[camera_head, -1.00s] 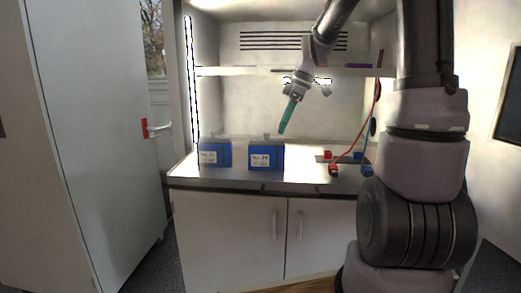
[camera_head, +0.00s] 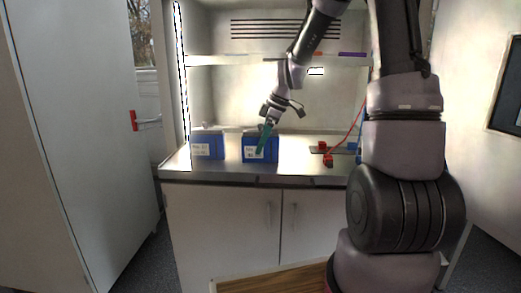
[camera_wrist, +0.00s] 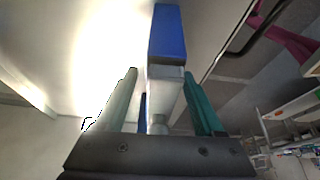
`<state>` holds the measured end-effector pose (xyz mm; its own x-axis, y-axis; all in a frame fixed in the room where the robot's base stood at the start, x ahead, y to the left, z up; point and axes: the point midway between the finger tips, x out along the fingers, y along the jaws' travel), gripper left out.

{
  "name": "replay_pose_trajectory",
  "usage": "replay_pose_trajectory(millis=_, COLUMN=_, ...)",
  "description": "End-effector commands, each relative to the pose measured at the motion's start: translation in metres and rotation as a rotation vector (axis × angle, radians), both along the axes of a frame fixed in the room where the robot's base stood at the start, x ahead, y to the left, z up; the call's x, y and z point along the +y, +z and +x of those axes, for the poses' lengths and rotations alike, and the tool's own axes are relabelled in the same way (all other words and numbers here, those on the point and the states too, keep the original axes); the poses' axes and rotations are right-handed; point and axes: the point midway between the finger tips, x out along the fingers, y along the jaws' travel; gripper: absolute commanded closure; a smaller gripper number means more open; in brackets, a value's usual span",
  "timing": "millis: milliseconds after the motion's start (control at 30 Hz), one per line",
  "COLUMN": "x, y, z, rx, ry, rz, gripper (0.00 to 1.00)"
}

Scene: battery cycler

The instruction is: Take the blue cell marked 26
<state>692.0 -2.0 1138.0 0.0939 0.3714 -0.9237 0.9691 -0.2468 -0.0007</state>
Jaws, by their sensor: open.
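Two blue cells stand upright side by side on the bench. The right cell (camera_head: 248,157) has a white label partly covered by my gripper. The left cell (camera_head: 207,148) also has a white label; the numbers are too small to read surely. My gripper (camera_head: 260,151) points down at the right cell, its teal fingers overlapping that cell's front in the head view. In the wrist view my gripper (camera_wrist: 160,73) is open, and a blue cell (camera_wrist: 168,35) with a pale top and post lies between the fingers' lines. I cannot tell whether they touch it.
The metal bench top (camera_head: 225,170) has free room in front of the cells. Red and blue connectors (camera_head: 328,160) with a red lead sit to the right. A shelf (camera_head: 225,61) spans above. A cabinet door (camera_head: 75,130) stands at the left.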

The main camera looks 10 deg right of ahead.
Motion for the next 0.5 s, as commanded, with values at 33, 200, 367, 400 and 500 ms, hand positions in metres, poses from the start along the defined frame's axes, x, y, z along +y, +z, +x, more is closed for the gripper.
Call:
replay_pose_trajectory(millis=33, x=0.0014, y=-0.0028, z=-0.0001, rx=0.001, ry=0.0, rz=0.0, gripper=0.3)
replay_pose_trajectory(millis=200, x=0.0015, y=-0.0038, z=0.0003, rx=-0.001, ry=0.0, rz=0.0, gripper=0.3)
replay_pose_trajectory(millis=367, x=0.0014, y=-0.0036, z=0.0002, rx=-0.001, ry=0.0, rz=0.0, gripper=0.64)
replay_pose_trajectory(millis=400, x=0.0014, y=-0.0036, z=0.0002, rx=-0.001, ry=0.0, rz=0.0, gripper=0.8)
replay_pose_trajectory(millis=500, x=0.0013, y=-0.0035, z=0.0003, rx=-0.001, ry=0.0, rz=0.0, gripper=1.0)
